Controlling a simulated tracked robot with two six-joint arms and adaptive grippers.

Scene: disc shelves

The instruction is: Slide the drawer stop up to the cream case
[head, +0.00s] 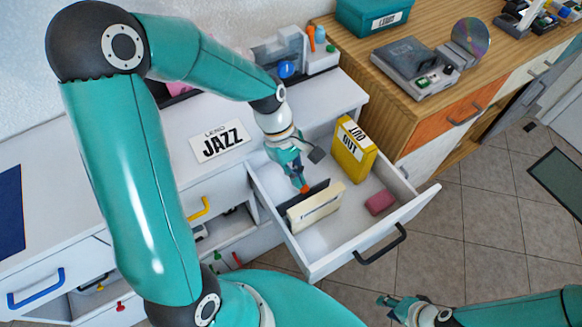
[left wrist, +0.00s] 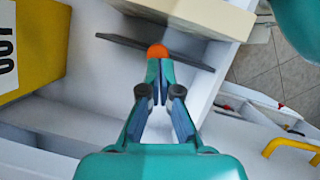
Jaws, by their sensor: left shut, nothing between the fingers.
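The drawer stop is a thin dark plate (head: 322,186) with an orange knob (head: 305,188), standing across the open white drawer. It also shows in the left wrist view (left wrist: 119,42), its orange knob (left wrist: 157,50) in the middle. The cream case (head: 316,208) stands upright on the plate's front side, close to it; I cannot tell whether they touch. It shows at the top of the left wrist view (left wrist: 200,14). My left gripper (head: 302,182) is shut and empty, its tips right at the knob on the side away from the case. My right gripper (head: 384,306) is low in the head view, too small to judge.
The drawer (head: 345,252) also holds a yellow case (head: 354,152) marked OUT at the back right and a pink block (head: 380,202) at the right. A JAZZ sign (head: 220,141) lies on the white counter. A wooden cabinet (head: 440,115) stands to the right.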

